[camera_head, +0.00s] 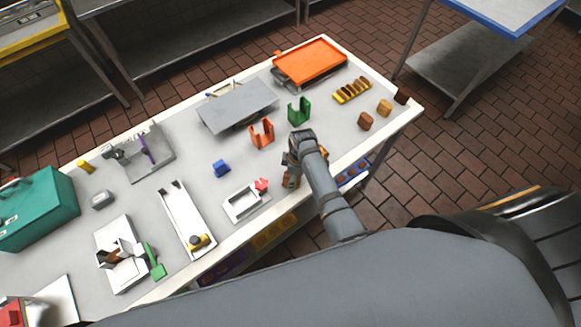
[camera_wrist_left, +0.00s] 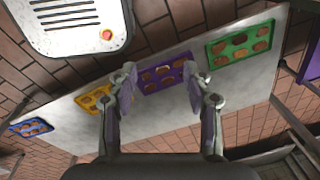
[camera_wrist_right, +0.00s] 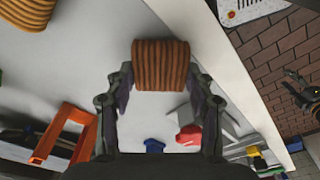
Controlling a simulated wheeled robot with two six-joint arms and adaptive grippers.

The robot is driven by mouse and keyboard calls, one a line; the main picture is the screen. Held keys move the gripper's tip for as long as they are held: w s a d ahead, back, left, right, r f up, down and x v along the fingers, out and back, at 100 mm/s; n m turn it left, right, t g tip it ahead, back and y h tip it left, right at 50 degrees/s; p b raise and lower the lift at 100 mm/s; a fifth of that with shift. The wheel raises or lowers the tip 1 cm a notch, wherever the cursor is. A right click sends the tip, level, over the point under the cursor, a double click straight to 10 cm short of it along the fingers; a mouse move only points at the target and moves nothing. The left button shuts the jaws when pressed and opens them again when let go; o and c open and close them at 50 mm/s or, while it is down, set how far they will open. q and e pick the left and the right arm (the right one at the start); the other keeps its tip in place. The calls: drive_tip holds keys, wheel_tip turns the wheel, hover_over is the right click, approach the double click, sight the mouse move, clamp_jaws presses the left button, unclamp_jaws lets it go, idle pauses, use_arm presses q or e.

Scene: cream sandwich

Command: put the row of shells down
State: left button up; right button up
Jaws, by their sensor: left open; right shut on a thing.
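My right gripper (camera_wrist_right: 161,80) is shut on a row of shells (camera_wrist_right: 161,62), a ridged brown block held between the fingertips in the right wrist view. In the head view the right gripper (camera_head: 291,176) is over the table's near edge, and its wrist hides most of the row. I cannot tell whether the row touches the table. My left gripper (camera_wrist_left: 160,82) is open and empty in the left wrist view, with trays on a lower shelf beyond its fingers. It does not show in the head view.
Brown blocks (camera_head: 366,121) (camera_head: 384,108) and a yellow-brown row (camera_head: 352,90) lie to the right on the white table, near an orange tray (camera_head: 312,61). An orange holder (camera_head: 262,134), a green holder (camera_head: 299,111), a blue block (camera_head: 221,168) and a white box (camera_head: 243,203) stand near the gripper.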

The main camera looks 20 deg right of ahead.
drive_tip(key=shift+w+a+f, duration=0.25)
drive_tip(key=shift+w+f, duration=0.15)
drive_tip(key=shift+w, duration=0.2)
drive_tip(key=shift+c, duration=0.5)
use_arm(q)
drive_tip(key=w, duration=0.7)
use_arm(e)
drive_tip(key=o, duration=0.8)
drive_tip(key=shift+s+r, duration=0.1)
drive_tip(key=shift+s, duration=0.15)
drive_tip(key=o, duration=0.4)
drive_tip(key=shift+s+d+r, duration=0.15)
drive_tip(key=shift+s+r, duration=0.05)
drive_tip(key=shift+s, duration=0.15)
drive_tip(key=shift+o, duration=0.2)
drive_tip(key=shift+w, duration=0.15)
wheel_tip(320, 180, up, 3)
drive_tip(key=shift+r, duration=0.1)
use_arm(q)
drive_tip(key=s, duration=0.4)
use_arm(e)
wheel_tip(320, 180, up, 9)
drive_tip(key=d, duration=0.1)
drive_tip(key=shift+s, duration=0.35)
drive_tip(key=shift+d, duration=0.1)
